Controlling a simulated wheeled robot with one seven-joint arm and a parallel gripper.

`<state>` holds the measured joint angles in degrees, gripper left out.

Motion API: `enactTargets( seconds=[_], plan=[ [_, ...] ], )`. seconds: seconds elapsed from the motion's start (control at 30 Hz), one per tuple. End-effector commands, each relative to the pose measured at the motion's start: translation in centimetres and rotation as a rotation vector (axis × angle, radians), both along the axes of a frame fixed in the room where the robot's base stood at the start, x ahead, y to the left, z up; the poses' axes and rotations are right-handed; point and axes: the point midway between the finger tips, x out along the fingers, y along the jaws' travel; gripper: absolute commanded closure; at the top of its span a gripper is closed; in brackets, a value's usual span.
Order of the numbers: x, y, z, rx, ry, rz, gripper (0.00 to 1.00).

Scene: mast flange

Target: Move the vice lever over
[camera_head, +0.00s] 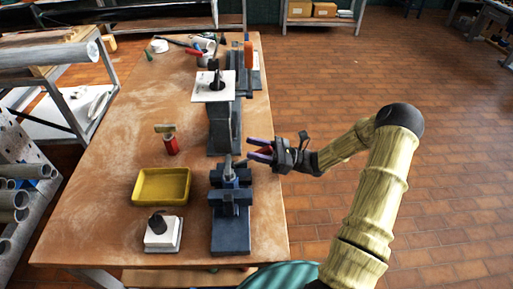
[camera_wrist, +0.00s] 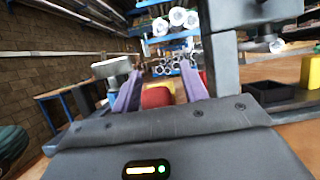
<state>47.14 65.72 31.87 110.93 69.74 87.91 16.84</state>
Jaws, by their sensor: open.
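The blue-grey vice (camera_head: 231,225) stands on the near right part of the wooden table. A short grey upright piece (camera_head: 228,166), which looks like its lever, rises from its far end. My gripper (camera_head: 255,149) is open, with purple fingers pointing left across the table edge. It is just right of the upright piece and apart from it, as far as I can tell. In the wrist view my gripper (camera_wrist: 160,78) has nothing clearly between its fingers. A grey capped piece (camera_wrist: 112,68) stands beyond the left finger, possibly the lever. The vice body is mostly hidden there.
A dark grey post (camera_head: 222,128) with a white plate (camera_head: 214,86) stands beyond the vice. Open floor (camera_head: 440,150) is on the right.

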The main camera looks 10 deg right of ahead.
Motion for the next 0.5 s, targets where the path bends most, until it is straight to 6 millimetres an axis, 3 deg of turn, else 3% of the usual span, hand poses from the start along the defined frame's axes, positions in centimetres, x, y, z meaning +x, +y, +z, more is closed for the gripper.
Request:
enactTargets(
  seconds=[0.17, 0.4, 0.5],
  plan=[
    [0.0, -0.01, -0.02, 0.0, 0.0, 0.0, 0.56],
    [0.0, -0.03, -0.02, 0.0, 0.0, 0.0, 1.0],
    [0.0, -0.04, -0.03, 0.0, 0.0, 0.0, 1.0]
  ],
)
